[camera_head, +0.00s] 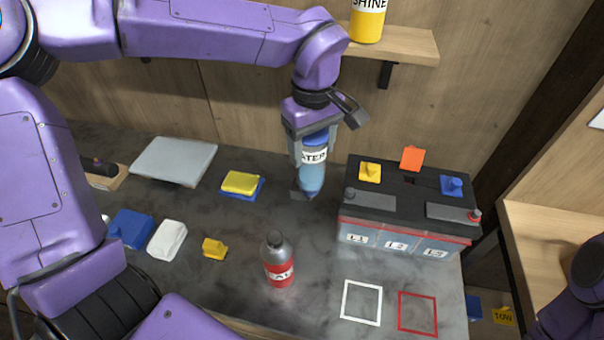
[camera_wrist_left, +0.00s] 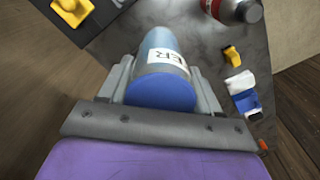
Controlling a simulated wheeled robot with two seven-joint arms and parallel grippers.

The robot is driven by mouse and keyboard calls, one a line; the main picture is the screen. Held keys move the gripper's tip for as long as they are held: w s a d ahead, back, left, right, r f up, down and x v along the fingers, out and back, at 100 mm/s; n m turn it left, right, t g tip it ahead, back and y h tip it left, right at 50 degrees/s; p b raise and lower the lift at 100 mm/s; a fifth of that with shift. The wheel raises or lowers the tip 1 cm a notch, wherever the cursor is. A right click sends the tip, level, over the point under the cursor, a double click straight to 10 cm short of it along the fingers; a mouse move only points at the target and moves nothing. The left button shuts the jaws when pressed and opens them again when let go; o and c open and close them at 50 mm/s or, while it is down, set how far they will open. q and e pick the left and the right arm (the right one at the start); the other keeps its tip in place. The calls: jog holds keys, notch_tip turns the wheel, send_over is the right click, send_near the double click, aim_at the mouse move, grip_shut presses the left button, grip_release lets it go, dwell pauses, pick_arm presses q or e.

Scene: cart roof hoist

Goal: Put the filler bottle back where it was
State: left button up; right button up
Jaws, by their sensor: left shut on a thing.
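The filler bottle (camera_head: 313,166), blue with a white label ending in "TER", is between the fingers of my left gripper (camera_head: 306,190), which is shut on it. The gripper points down above the dark counter, left of the battery. The bottle is held roughly upright; whether its lower end touches the counter I cannot tell. In the left wrist view the bottle (camera_wrist_left: 160,68) shows its blue end towards the camera, with my left gripper's fingers (camera_wrist_left: 163,90) on either side. A white square outline (camera_head: 361,303) and a red square outline (camera_head: 417,313) are bare on the counter. My right gripper is not visible.
The battery (camera_head: 405,211), with yellow, orange and blue caps, stands right of the bottle. A grey and red bottle (camera_head: 278,261) stands in front. Several cloths and a yellow cap (camera_head: 214,249) lie left. A shelf (camera_head: 405,45) holds a yellow bottle (camera_head: 367,20).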

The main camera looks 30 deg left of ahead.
pick_arm(q)
jog(key=w+a+f+p, duration=0.3)
jog(key=w+a+f, duration=0.4)
jog(key=f, duration=0.5)
jog(key=shift+w+a+p, duration=0.15)
jog(key=shift+w+p, duration=0.15)
jog(key=shift+w, duration=0.9)
jog(key=shift+f, duration=0.2)
jog(key=shift+f, duration=0.1)
jog(key=o, duration=1.3)
jog(key=shift+f, duration=0.1)
